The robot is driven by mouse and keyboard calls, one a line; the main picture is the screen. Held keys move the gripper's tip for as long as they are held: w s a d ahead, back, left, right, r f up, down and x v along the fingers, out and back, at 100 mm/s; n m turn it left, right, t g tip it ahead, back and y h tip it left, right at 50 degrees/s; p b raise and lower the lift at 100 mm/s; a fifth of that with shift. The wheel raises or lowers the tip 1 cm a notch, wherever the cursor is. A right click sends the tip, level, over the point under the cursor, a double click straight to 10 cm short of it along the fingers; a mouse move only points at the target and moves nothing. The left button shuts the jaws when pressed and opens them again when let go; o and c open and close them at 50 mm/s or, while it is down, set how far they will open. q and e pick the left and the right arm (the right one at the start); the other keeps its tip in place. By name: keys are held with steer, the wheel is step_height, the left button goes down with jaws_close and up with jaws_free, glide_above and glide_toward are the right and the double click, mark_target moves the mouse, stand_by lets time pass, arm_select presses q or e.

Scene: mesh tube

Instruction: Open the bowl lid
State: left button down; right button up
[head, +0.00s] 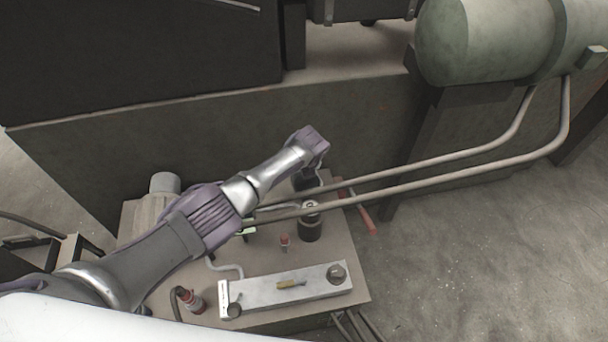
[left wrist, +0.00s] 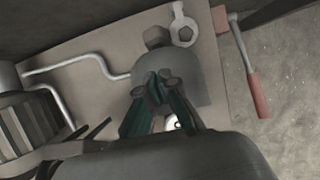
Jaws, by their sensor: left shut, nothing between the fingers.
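A grey rounded body (left wrist: 192,72) with a hexagonal knob (left wrist: 157,37) on top shows in the left wrist view; it may be the bowl with its lid, but I cannot tell for sure. My left gripper (left wrist: 156,86) is shut and empty. Its fingertips overlap the near part of this body in the picture; whether they touch it I cannot tell. In the head view my left arm reaches over the table, and its wrist hides much of the area below. My right gripper is in neither view.
The small table (head: 345,290) holds a dark can (head: 310,225), a grey box (head: 315,285), a red-topped item (head: 190,300) and a ring-ended tool (left wrist: 183,28). A red-handled tool (head: 368,219) lies at the right edge. Two pipes (head: 450,180) run to a large tank (head: 500,40).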

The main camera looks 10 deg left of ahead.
arm_select(q)
steer(key=shift+w+f, duration=0.1)
steer(key=shift+w, duration=0.2)
stand_by(0.4)
